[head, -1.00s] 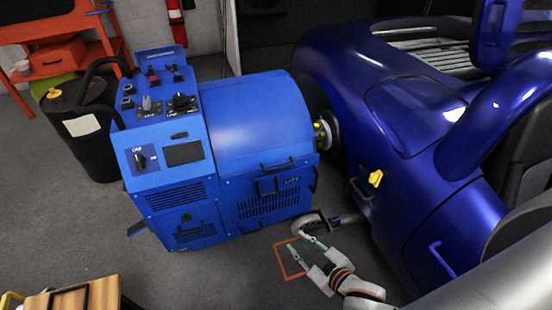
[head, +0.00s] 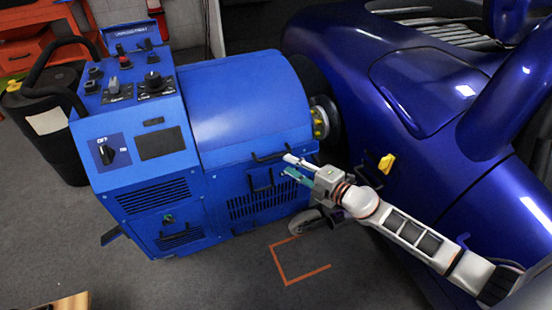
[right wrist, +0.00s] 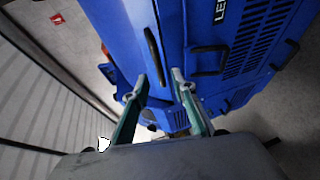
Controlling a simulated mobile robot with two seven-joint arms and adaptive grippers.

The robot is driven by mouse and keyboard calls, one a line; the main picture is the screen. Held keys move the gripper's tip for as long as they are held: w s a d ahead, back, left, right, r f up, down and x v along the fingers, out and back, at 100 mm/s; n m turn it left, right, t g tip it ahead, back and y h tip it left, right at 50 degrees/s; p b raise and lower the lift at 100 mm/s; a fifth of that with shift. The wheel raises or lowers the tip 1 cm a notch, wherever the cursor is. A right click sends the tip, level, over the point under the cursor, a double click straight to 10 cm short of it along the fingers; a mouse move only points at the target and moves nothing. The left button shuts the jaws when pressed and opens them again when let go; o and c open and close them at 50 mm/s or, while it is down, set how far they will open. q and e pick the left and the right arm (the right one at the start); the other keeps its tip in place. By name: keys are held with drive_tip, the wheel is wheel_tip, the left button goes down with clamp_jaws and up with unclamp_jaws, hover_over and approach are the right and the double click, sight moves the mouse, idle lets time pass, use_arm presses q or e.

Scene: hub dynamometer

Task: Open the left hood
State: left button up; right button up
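The left hood (head: 245,110) is the curved blue cover on the blue dynamometer cabinet; it looks closed. Its dark bar handle (head: 270,157) runs along the hood's lower front edge, and it also shows in the right wrist view (right wrist: 152,55). My right gripper (head: 288,165) is open and empty, with its fingertips close to the handle's right end in the head view. In the right wrist view the open fingers (right wrist: 160,78) point at the cabinet, with the handle just beyond them. I cannot tell whether they touch it. My left gripper is not in view.
A blue car body (head: 415,110) with a yellow knob (head: 386,163) stands at right, close to my right arm. The control panel (head: 130,90) is on the cabinet's left. A black bin (head: 45,130) stands at far left. Floor with an orange outline (head: 300,278) lies in front.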

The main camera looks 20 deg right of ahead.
sight(275, 156)
drive_tip(key=b+x, duration=0.1)
drive_tip(key=x, duration=0.6)
drive_tip(key=shift+w+a, duration=0.15)
drive_tip(key=shift+w, duration=0.05)
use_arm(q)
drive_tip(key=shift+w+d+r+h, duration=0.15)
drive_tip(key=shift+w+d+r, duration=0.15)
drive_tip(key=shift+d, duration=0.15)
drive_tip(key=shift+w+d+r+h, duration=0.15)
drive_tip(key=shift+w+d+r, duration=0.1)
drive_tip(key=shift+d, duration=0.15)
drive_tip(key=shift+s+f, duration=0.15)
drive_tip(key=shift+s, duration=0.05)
use_arm(e)
clamp_jaws()
